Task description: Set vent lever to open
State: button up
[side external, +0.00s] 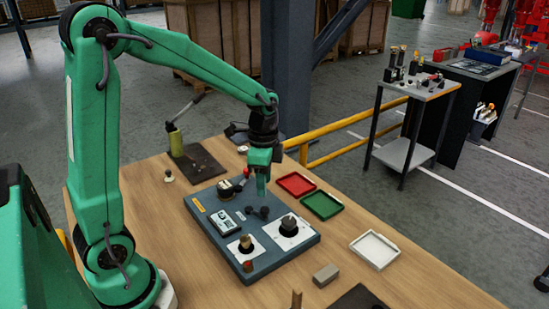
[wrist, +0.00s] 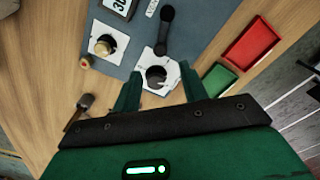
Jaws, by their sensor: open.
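A grey-blue control panel (side external: 223,247) lies on the wooden table. A short black lever (side external: 258,212) sits near its middle, and a lever with a red knob (side external: 245,172) stands at its back edge. I cannot read which is the vent lever. The black lever (wrist: 164,32) also shows in the wrist view, beyond my fingertips, beside a small white label. My gripper (side external: 262,190) points down above the panel, close to the black lever. In the wrist view my gripper (wrist: 157,72) has its fingers apart, with nothing held between them.
A dark knob on a white plate (side external: 288,224) and a tan knob (side external: 245,243) stand on the panel's near side. Red (side external: 297,184), green (side external: 321,205) and white (side external: 375,250) trays lie to the right. A grey block (side external: 326,275) rests in front.

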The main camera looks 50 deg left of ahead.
aim_at(265, 208)
jog(key=shift+f, duration=0.15)
jog(key=shift+f, duration=3.8)
jog(key=shift+c, duration=0.2)
grip_shut()
